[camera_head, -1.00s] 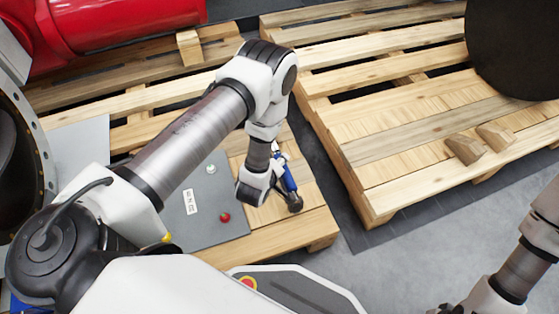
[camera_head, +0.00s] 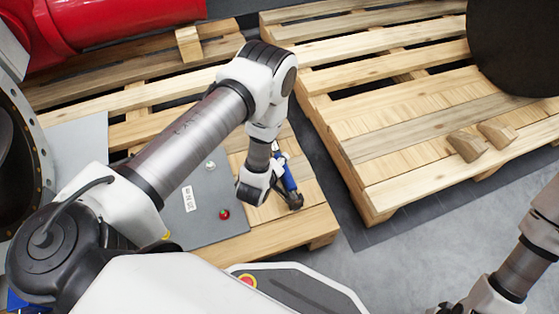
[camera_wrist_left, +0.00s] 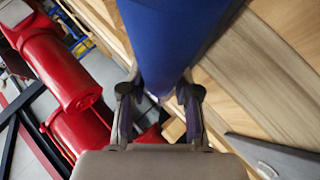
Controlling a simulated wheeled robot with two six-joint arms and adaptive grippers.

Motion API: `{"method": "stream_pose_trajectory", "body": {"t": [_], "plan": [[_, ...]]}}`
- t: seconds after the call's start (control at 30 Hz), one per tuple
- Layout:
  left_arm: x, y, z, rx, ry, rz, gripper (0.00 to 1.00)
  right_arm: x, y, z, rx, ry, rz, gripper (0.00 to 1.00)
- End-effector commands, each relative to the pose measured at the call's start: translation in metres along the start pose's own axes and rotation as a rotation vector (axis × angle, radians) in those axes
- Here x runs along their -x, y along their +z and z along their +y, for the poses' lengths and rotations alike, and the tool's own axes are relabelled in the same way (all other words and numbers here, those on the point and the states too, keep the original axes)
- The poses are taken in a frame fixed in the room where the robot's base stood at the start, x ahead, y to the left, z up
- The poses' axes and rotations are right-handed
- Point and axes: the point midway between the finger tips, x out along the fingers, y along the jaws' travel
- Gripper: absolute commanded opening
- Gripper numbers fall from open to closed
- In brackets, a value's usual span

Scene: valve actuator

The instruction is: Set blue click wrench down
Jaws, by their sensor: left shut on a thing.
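The blue click wrench (camera_head: 288,180) has a blue handle and a dark end. In the head view it stands out over the wooden pallet (camera_head: 285,229), right of the grey plate. My left gripper (camera_head: 278,161) is shut on it. In the left wrist view the blue handle (camera_wrist_left: 174,40) runs between the two fingers of my left gripper (camera_wrist_left: 157,95). I cannot tell whether the wrench touches the pallet boards. The right arm shows at the lower right of the head view, but its gripper is out of frame.
A second pallet (camera_head: 420,130) on the right bears two wooden wedges and a dark round object (camera_head: 515,45). A red cylinder (camera_head: 125,18) lies at the back left.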

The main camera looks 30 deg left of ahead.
Motion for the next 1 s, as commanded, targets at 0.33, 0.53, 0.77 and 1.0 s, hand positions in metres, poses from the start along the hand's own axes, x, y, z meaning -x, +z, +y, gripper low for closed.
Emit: {"method": "stream_pose_trajectory", "body": {"t": [0.33, 0.53, 0.77, 1.0], "plan": [[-0.003, 0.002, -0.003, 0.0, 0.001, 0.001, 0.6, -0.003, 0.0, 0.0, 0.0, 0.0, 0.0, 0.4], [-0.003, 0.002, -0.003, 0.0, 0.0, 0.0, 0.6, -0.003, 0.0, 0.0, 0.0, 0.0, 0.0, 0.4], [0.014, 0.003, -0.004, 0.0, -0.003, -0.002, 0.6, -0.003, 0.0, 0.0, 0.0, 0.0, 0.0, 0.4], [0.074, 0.003, -0.005, -0.001, -0.004, -0.004, 0.6, -0.003, 0.0, 0.0, 0.0, 0.0, 0.0, 0.4]]}}
